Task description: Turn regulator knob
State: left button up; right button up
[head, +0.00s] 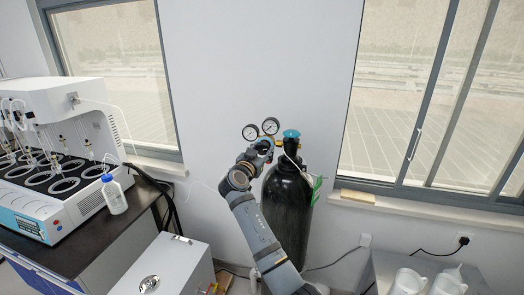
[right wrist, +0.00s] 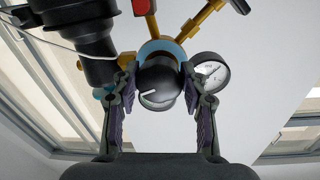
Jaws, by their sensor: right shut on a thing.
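The black regulator knob (right wrist: 157,84) with a white pointer mark shows in the middle of the right wrist view. My right gripper (right wrist: 159,72) has one finger on each side of the knob and is shut on it. In the head view my right gripper (head: 263,150) is at the regulator on top of the dark gas cylinder (head: 287,205); there the arm and gripper hide the knob. Two round gauges (head: 260,128) stand above the gripper, and one gauge (right wrist: 210,72) shows right of the knob in the wrist view. My left gripper is not in view.
A blue-green valve cap (head: 291,134) tops the cylinder, and a thin tube hangs beside it. A multi-position distiller (head: 60,160) and a white bottle (head: 113,194) stand on the left bench. White jugs (head: 410,282) stand at lower right. A wall with windows lies behind.

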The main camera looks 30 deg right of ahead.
jog(key=shift+c, duration=1)
jog(key=shift+f+n+b, duration=0.15)
jog(key=shift+n+b, duration=0.75)
jog(key=shift+b, duration=0.05)
jog(key=n+b, duration=0.2)
jog(key=n, duration=0.1)
jog(key=shift+n, duration=0.3)
jog(key=n, duration=0.3)
jog(key=shift+n+t, duration=0.3)
jog(key=shift+n, duration=0.1)
jog(key=shift+r+n, duration=0.15)
jog(key=shift+n, duration=0.9)
jog(key=shift+r+n, duration=0.1)
jog(key=shift+n, duration=0.95)
